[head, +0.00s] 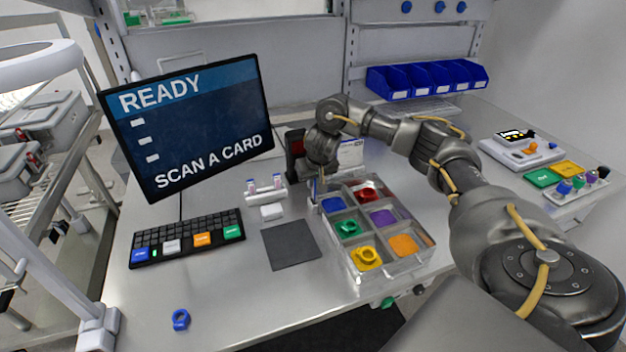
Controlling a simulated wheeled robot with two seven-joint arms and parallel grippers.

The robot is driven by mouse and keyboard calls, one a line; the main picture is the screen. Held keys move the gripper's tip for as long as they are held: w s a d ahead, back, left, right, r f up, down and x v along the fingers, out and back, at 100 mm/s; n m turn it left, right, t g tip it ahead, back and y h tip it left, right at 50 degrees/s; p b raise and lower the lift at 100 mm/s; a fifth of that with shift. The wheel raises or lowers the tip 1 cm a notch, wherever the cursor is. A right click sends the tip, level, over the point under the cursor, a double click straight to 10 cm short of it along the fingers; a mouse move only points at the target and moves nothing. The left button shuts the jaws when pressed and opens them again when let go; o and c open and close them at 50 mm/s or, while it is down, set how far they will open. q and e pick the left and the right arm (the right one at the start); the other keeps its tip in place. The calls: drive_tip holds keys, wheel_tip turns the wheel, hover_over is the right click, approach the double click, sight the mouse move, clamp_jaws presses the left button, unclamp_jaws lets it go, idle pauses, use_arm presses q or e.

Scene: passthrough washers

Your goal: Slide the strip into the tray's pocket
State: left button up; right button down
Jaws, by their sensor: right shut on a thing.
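A clear tray (372,271) with coloured compartments stands right of centre on the bench. Blue, red, green, purple, yellow and orange show in its compartments, with washers in some. My right gripper (319,186) points down by the tray's back left corner and is shut on a thin thing, apparently the strip. The strip is too small and too covered by the gripper to make out clearly. I cannot tell whether it touches the tray or its pocket. My left gripper is not in view.
A monitor (190,125) reads "READY, SCAN A CARD", with a keyboard (187,238) below it. A grey mat (291,246) lies left of the tray. A blue ring (181,319) lies at the front. Blue bins (427,79) hang at the back. The front left bench is mostly clear.

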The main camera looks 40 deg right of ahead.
sight(313, 197)
drive_tip(key=shift+p, duration=1.2)
idle(1.2)
drive_tip(key=shift+f+b, duration=0.3)
drive_tip(key=shift+f, duration=1.4)
idle(0.4)
drive_tip(key=c, duration=1)
unclamp_jaws()
drive_tip(key=shift+o, duration=0.2)
drive_tip(key=shift+r, duration=0.1)
wheel_tip(313, 197, up, 6)
drive_tip(key=p, duration=0.7)
drive_tip(key=shift+r+p, duration=1.1)
drive_tip(key=shift+r, duration=0.35)
